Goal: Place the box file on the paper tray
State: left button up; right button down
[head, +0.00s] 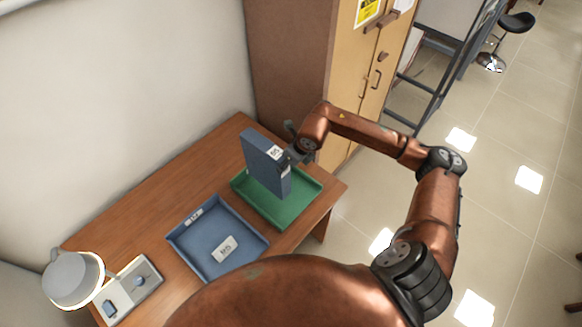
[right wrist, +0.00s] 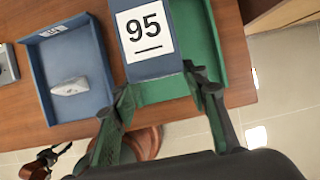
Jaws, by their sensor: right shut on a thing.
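The blue-grey box file (head: 262,160) is upright over the green paper tray (head: 308,188), its lower end within the tray's outline. I cannot tell whether its base touches the tray floor. My right gripper (head: 292,156) is shut on the box file's near side edge. In the right wrist view, the file (right wrist: 150,68) with a white "95" label is between the fingers (right wrist: 163,88), and the green tray (right wrist: 205,45) is behind it. A blue paper tray (head: 205,255) lies beside the green one, with a small white labelled item in it. My left gripper is not in view.
The wooden table (head: 150,205) also holds a grey lamp (head: 72,278) on a pale base at the left end. A wooden cabinet (head: 345,70) stands close behind the green tray. A wall runs along the table's back. Tiled floor lies to the right.

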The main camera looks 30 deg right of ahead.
jog(key=f, duration=0.2)
jog(key=d+f+p, duration=0.1)
jog(key=w+d+f+p, duration=0.1)
jog(key=f, duration=0.1)
jog(key=shift+d+f, duration=0.1)
jog(key=shift+f, duration=0.25)
jog(key=c, duration=1.1)
grip_release()
jog(key=shift+f, duration=0.1)
jog(key=shift+c, duration=0.2)
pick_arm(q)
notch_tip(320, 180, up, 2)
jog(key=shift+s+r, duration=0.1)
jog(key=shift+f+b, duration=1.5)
pick_arm(e)
send_near(290, 170)
jog(key=shift+v, duration=1.7)
